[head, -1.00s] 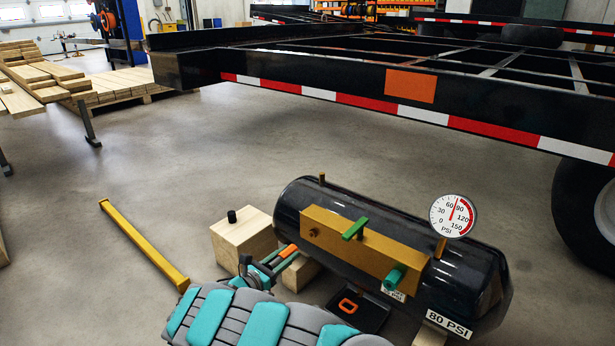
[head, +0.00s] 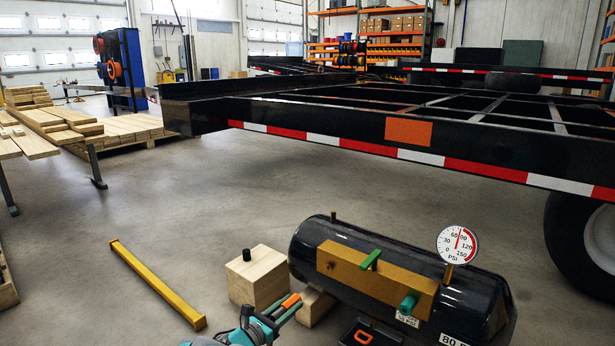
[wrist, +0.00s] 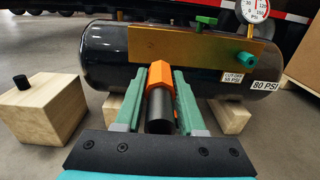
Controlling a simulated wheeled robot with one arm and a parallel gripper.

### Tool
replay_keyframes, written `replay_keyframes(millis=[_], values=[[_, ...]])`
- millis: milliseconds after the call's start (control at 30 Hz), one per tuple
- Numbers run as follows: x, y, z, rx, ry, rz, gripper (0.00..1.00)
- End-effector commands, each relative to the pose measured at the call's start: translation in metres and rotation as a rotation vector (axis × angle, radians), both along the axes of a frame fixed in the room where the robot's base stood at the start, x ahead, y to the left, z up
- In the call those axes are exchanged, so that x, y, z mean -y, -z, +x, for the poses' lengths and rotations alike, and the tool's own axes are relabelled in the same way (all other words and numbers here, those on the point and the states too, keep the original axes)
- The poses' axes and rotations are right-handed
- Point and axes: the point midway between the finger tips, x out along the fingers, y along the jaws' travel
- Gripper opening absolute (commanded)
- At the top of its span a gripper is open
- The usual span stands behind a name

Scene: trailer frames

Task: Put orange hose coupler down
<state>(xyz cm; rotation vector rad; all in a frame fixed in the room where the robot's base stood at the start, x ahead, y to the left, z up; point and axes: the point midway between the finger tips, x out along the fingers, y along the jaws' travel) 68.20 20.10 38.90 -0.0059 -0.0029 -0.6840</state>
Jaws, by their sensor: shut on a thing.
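The orange hose coupler (wrist: 161,77) has an orange front end and a dark tubular body. My gripper (wrist: 160,92) is shut on it, with a green finger on each side. In the wrist view the coupler points away from me, in front of the black tank (wrist: 105,65). In the head view the orange tip (head: 291,300) shows at the end of my gripper (head: 284,308), beside a wooden block. I cannot tell whether the coupler touches anything below it.
A wooden block with a black peg (head: 257,275) stands left of the tank (head: 470,300). The tank carries a brass bar (head: 340,262), green fittings and a gauge (head: 457,244). A black piece with an orange ring (head: 362,337) lies before it. A yellow bar (head: 155,283) lies left.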

Motion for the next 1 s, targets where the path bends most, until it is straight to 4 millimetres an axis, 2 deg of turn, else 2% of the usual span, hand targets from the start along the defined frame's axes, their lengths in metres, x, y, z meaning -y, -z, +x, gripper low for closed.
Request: replay_keyframes(millis=[33,267,367,600,800,1000], values=[[0.009,-0.009,0.0,0.001,0.009,-0.006,0.0],[0.054,-0.039,-0.004,0.001,0.047,-0.011,0.0],[0.082,-0.059,-0.008,0.002,0.075,-0.013,0.0],[0.164,-0.109,-0.03,0.0,0.17,-0.007,0.0],[0.197,-0.124,-0.044,-0.001,0.21,0.003,0.0],[0.205,-0.144,-0.039,0.004,0.185,0.007,0.0]])
